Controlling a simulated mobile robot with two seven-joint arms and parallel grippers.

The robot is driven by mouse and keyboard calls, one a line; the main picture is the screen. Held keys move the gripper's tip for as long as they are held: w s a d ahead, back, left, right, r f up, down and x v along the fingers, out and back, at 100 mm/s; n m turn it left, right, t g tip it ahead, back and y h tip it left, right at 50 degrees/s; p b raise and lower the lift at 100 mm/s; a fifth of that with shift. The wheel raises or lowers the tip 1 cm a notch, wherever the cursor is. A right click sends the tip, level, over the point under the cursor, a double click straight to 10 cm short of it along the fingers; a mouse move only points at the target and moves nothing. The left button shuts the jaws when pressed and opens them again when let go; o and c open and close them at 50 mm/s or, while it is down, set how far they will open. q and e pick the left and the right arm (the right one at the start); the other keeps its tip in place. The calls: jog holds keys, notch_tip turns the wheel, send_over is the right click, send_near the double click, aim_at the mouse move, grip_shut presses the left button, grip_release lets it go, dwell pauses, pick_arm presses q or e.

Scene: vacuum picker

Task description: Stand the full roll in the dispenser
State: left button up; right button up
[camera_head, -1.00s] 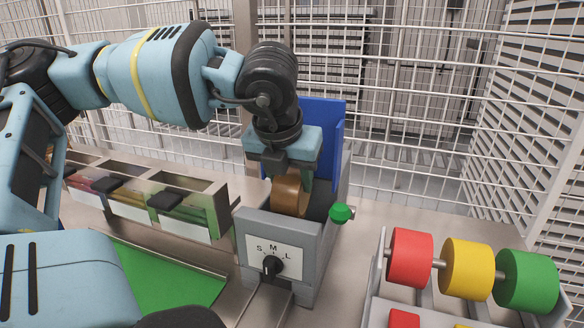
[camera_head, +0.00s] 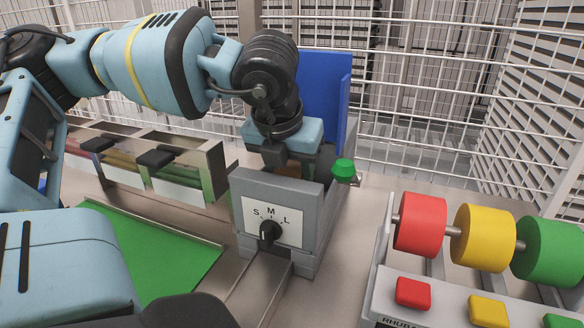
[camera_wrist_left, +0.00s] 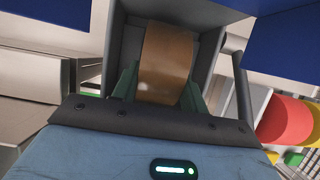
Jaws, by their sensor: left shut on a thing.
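The grey dispenser (camera_head: 243,188) stands in the middle of the head view, with a front plate marked S, M, L, a black knob (camera_head: 270,232) and a blue back panel (camera_head: 325,85). A brown roll (camera_wrist_left: 166,62) is between the green fingers of my left gripper (camera_wrist_left: 160,98) in the left wrist view, inside the grey walls of the dispenser. In the head view the left gripper (camera_head: 288,165) points down behind the front plate, which hides its fingertips and most of the roll. I cannot tell whether the roll touches the dispenser floor. My right gripper is not in view.
A green knob (camera_head: 344,169) sticks out on the dispenser's right side. A rack at right holds red (camera_head: 420,224), yellow (camera_head: 483,237) and green (camera_head: 550,252) rolls above coloured buttons. Bins (camera_head: 200,170) and a green mat (camera_head: 165,255) lie left. A wire fence stands behind.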

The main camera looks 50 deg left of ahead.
pick_arm(q)
jog(key=o, duration=1.2)
jog(key=shift+c, duration=0.2)
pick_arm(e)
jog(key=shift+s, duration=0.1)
pick_arm(q)
jog(key=shift+o, duration=0.4)
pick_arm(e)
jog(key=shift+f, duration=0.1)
pick_arm(q)
jog(key=o, duration=0.4)
notch_tip(320, 180, up, 13)
jog(key=p, duration=0.5)
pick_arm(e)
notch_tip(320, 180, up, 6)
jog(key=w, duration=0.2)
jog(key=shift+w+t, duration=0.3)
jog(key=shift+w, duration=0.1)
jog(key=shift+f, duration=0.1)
